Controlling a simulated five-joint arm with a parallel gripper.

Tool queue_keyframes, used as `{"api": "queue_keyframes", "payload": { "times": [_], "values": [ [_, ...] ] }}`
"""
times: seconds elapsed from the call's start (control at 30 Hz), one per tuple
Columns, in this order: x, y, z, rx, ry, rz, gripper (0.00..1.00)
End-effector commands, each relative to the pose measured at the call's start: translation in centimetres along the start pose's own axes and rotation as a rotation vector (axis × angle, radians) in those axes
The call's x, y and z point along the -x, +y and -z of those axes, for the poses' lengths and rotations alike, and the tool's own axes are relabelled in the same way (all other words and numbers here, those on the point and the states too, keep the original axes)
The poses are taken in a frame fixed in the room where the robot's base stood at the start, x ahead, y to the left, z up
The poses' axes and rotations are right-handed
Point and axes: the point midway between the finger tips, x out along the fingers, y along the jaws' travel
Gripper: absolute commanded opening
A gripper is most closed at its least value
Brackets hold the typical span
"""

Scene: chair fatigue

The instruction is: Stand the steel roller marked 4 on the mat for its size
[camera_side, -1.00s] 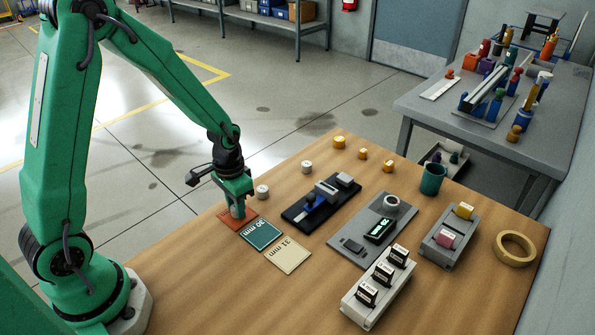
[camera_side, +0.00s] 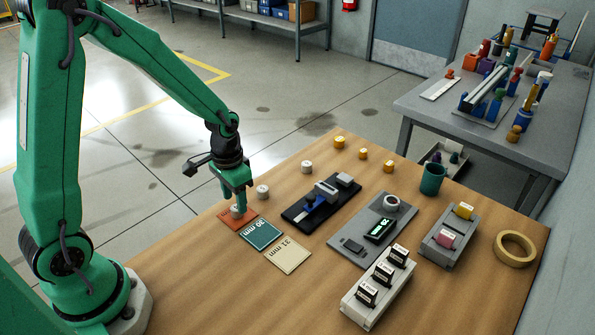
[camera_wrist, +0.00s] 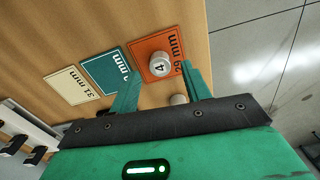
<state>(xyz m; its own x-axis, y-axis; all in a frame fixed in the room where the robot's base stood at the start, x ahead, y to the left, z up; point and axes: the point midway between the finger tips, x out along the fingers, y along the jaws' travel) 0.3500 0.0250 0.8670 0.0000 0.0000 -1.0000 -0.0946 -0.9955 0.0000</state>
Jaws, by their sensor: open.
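The steel roller marked 4 (camera_wrist: 160,65) stands upright on the orange mat marked 29 mm (camera_wrist: 143,50). In the side view the roller (camera_side: 236,211) is partly hidden by my fingers, and the orange mat (camera_side: 229,221) shows around it. My gripper (camera_wrist: 160,85) is open, its two fingers apart on either side of the roller; I cannot tell if either touches it. In the side view my gripper (camera_side: 233,203) is just above the orange mat. The teal 30 mm mat (camera_side: 260,235) and the cream 31 mm mat (camera_side: 287,255) lie beside it.
Two other steel rollers (camera_side: 262,192) (camera_side: 306,167) and several yellow ones (camera_side: 339,142) stand farther back. A black fixture (camera_side: 320,200), a grey plate with a display (camera_side: 373,232), a green cup (camera_side: 432,179) and a tape ring (camera_side: 515,249) are to the right.

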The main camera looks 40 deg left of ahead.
Motion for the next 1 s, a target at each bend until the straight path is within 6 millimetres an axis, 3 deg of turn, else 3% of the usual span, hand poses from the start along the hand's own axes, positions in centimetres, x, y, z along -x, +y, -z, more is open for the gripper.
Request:
{"api": "queue_keyframes", "payload": {
  "times": [0.6, 1.0],
  "values": [
    [8.5, 0.0, 0.1, 0.000, 0.003, 0.000, 0.47],
    [9.4, 0.0, 0.0, 0.000, 0.000, 0.000, 0.47]
  ]
}}
